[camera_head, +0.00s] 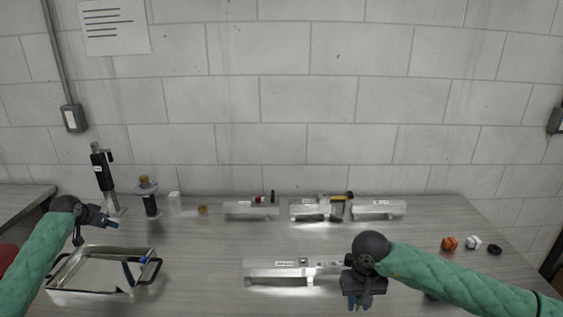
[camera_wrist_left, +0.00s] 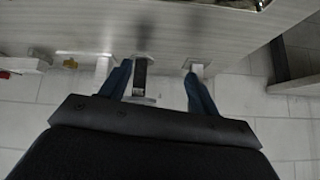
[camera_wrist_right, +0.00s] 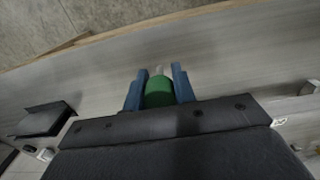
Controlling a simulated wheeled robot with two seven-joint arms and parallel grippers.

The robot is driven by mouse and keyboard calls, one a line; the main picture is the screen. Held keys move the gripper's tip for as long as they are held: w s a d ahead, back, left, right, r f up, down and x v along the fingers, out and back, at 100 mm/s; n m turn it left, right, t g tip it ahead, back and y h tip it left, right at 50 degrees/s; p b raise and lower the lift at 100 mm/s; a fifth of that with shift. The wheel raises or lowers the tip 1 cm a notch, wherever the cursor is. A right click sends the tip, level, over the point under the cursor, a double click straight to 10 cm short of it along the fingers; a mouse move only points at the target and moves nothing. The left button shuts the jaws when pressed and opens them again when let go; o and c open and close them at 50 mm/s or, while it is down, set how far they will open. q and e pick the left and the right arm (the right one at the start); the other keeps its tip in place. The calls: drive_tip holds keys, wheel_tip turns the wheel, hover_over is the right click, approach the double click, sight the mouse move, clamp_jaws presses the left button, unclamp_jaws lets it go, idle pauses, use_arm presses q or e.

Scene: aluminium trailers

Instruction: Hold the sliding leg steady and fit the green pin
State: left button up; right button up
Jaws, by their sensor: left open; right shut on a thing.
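The green pin (camera_wrist_right: 159,92), a green grip with a pale tip, is between the fingers of my right gripper (camera_wrist_right: 155,88). In the head view this right gripper (camera_head: 356,302) hangs at the front, right of centre, and the pin is not clear there. An upright black leg with a white label (camera_head: 103,172) stands on a metal foot at the back left; I take it for the sliding leg. My left gripper (camera_head: 114,222) is open in front of it, apart from it. The left wrist view shows a dark upright part (camera_wrist_left: 140,72) between the open fingers (camera_wrist_left: 157,80).
A metal tray with dark handles (camera_head: 92,297) lies at the front left. A black post with a round flange (camera_head: 150,202) stands right of the leg. Metal blocks (camera_head: 250,209) line the back, and a long metal bar (camera_head: 290,272) lies centre front. Small orange (camera_head: 449,243) and white pieces lie right.

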use_arm(q)
drive_tip(key=w+d+m+g+h, duration=0.15)
drive_tip(key=d+m, duration=0.25)
drive_tip(key=d, duration=1.3)
drive_tip(key=m+g+h, duration=0.3)
drive_tip(key=m+g, duration=0.4)
drive_tip(key=m, duration=0.5)
approach(261, 263)
drive_tip(key=shift+s+t, duration=0.25)
drive_tip(key=shift+x, duration=6)
drive_tip(key=shift+c, duration=0.4)
drive_tip(key=c, duration=1.2)
